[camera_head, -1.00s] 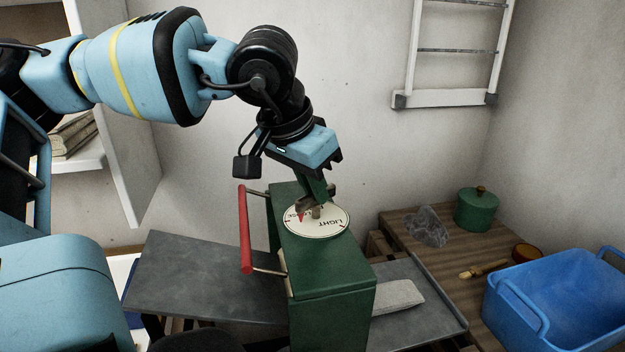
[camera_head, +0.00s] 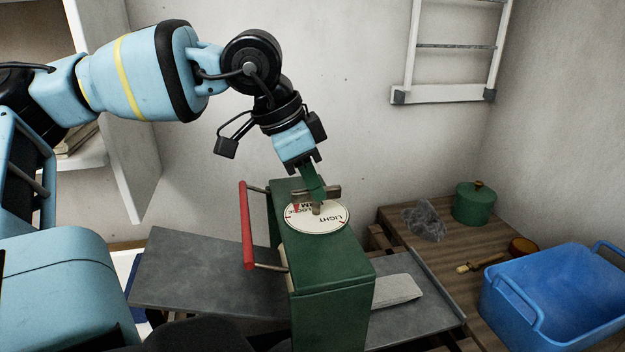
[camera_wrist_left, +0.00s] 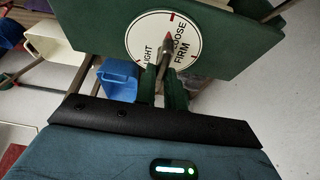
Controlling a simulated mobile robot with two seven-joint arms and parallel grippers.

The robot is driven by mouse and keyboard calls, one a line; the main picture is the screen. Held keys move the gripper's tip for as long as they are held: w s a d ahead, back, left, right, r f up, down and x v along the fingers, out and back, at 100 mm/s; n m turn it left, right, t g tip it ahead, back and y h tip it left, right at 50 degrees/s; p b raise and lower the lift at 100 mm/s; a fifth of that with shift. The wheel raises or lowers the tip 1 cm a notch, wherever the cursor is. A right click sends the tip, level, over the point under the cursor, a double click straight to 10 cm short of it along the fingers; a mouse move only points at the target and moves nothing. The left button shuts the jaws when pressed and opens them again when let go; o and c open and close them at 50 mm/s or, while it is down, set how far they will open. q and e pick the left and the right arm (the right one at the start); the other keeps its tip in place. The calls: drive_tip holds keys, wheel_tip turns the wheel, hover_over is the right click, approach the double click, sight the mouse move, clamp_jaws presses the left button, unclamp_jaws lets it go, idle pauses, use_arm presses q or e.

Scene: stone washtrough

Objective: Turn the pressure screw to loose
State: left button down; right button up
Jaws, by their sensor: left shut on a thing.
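The pressure screw's bar handle (camera_head: 329,191) stands above a round white dial (camera_head: 330,220) on top of a green box. The dial (camera_wrist_left: 135,38) carries the words LIGHT, LOOSE and FIRM. My left gripper (camera_head: 315,190) comes down from above and its green fingers are shut on the handle; in the left wrist view the fingers (camera_wrist_left: 163,84) lie on either side of it. The handle's red-tipped pointer (camera_wrist_left: 168,38) lies beside the word LOOSE and points towards a red mark at the dial's edge. My right gripper is not in view.
A red lever bar (camera_head: 246,225) stands at the green box's (camera_head: 335,275) left side. Grey trays extend on both sides. A wooden table (camera_head: 400,222) at right holds a green pot (camera_head: 474,204), a clear crumpled thing, a brush and a blue tub (camera_head: 560,300).

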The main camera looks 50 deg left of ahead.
sight(293, 191)
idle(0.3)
use_arm(q)
drive_tip(key=c, duration=1.5)
unclamp_jaws()
drive_tip(key=shift+r, duration=0.1)
drive_tip(key=shift+v, duration=3.85)
